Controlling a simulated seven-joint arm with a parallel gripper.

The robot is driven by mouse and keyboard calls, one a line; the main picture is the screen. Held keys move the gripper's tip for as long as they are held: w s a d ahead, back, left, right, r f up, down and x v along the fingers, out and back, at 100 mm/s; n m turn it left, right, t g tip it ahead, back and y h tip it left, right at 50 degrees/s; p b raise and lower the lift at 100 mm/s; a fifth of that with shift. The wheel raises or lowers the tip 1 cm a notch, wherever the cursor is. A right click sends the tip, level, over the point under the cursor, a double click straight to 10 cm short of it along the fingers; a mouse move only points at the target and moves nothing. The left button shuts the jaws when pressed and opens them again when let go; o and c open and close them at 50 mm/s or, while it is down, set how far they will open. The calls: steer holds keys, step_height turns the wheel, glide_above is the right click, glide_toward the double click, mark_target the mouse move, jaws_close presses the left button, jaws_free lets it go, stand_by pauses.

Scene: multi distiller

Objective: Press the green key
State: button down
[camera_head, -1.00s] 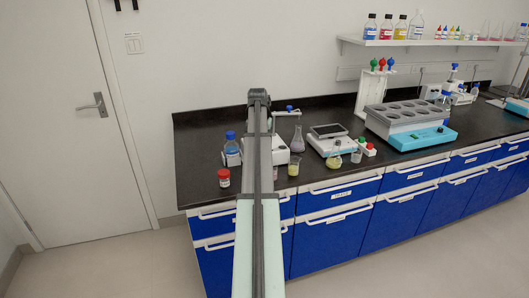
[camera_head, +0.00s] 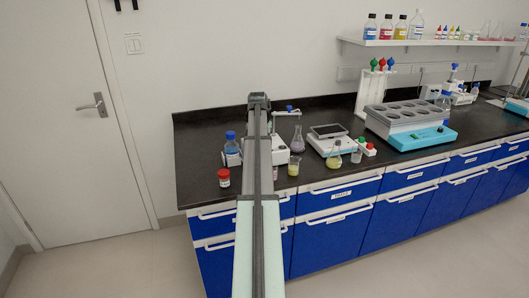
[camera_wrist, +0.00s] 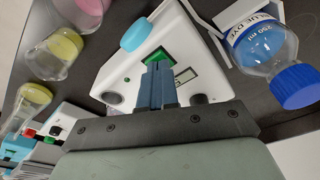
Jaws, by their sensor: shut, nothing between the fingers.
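The green key (camera_wrist: 158,57) sits on the sloped front panel of a white device (camera_wrist: 117,72), beside a small display (camera_wrist: 186,75). My gripper (camera_wrist: 158,68) is shut and empty, its blue-grey fingertips at the lower edge of the green key in the wrist view. The fingers cover part of the key's near side, and I cannot tell whether they touch it. In the head view the white device (camera_head: 280,152) is partly hidden behind my arm, and the key and gripper do not show there.
A blue dye bottle (camera_wrist: 264,40) stands close to the right of the device in the wrist view. Flasks with yellow liquid (camera_wrist: 53,54) stand to the left. In the head view, a red-capped jar (camera_head: 224,178) and a yellow beaker (camera_head: 293,167) are near the front edge.

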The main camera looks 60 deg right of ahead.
steer(key=shift+r, duration=0.1)
step_height(320, 180, up, 7)
stand_by(1.0)
stand_by(0.3)
